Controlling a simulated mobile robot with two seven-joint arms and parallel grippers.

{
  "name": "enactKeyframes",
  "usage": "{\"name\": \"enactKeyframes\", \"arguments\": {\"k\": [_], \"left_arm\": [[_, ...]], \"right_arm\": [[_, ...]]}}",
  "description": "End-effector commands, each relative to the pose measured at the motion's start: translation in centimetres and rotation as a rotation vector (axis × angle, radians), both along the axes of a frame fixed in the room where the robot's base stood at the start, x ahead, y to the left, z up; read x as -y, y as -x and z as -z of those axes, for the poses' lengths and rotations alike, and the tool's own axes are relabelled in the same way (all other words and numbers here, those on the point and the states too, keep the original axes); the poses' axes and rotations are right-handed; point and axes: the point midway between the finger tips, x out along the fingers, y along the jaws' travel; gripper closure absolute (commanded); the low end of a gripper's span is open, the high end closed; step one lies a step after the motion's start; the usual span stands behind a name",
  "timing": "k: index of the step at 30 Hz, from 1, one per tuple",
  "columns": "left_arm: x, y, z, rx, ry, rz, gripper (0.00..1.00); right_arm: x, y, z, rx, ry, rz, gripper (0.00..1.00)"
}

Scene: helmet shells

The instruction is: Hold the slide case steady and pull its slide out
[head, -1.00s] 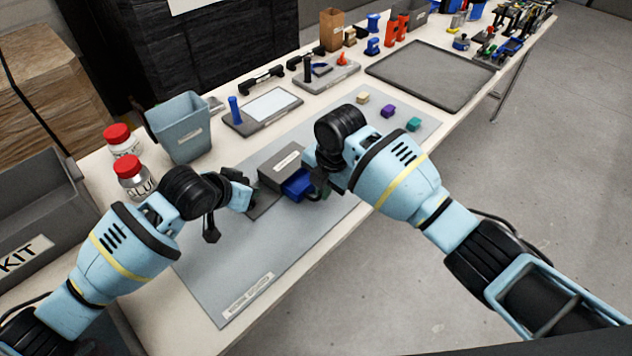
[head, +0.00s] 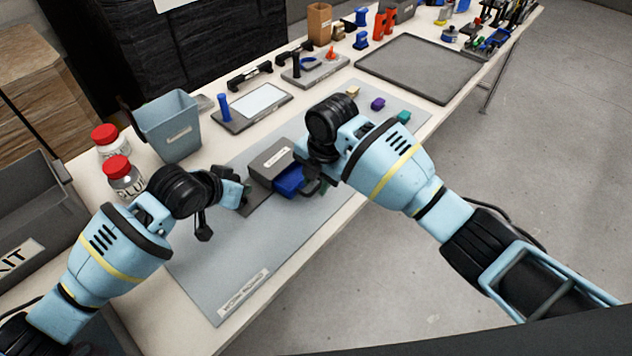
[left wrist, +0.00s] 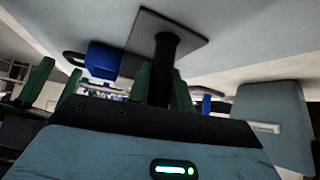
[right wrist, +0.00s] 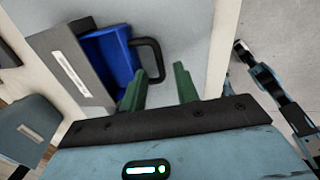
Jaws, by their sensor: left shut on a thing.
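The slide case (head: 270,161) is a grey box with a pale label, lying on the grey mat; it also shows in the right wrist view (right wrist: 58,58). Its blue slide (head: 289,180) juts partly out of the right end and carries a black loop handle (right wrist: 158,62). My left gripper (left wrist: 163,88) is shut on the dark upright post (left wrist: 166,60) on the case's base plate. My right gripper (right wrist: 160,88) has its green fingers apart at the handle, whose outer bar appears between them. In the head view my right wrist partly hides the handle.
A blue-grey bin (head: 170,126) and red-capped glue bottles (head: 121,175) stand left. Small blocks (head: 377,104) lie on the mat's far end. A dark tray (head: 420,68) lies beyond. The mat's front part (head: 225,275) is clear; the table edge runs along the right.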

Motion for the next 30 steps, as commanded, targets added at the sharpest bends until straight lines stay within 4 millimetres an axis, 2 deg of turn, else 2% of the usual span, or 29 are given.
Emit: {"name": "enactKeyframes", "arguments": {"k": [9, 15, 21, 30], "left_arm": [[0.1, 0.0, 0.0, 0.0, 0.0, 0.001, 1.0], [0.1, 0.0, 0.0, 0.0, 0.0, 0.001, 1.0], [0.1, 0.0, 0.0, 0.0, 0.0, 0.001, 1.0], [0.1, 0.0, 0.0, 0.0, 0.0, 0.001, 1.0]], "right_arm": [[0.8, 0.6, -6.1, 0.006, 0.0, 0.0, 0.69], [1.2, 1.0, -9.2, 0.004, 0.0, 0.001, 0.69], [1.4, 1.2, -10.5, 0.001, 0.001, 0.001, 0.69], [1.4, 1.2, -10.6, 0.001, 0.001, 0.001, 0.69]]}}
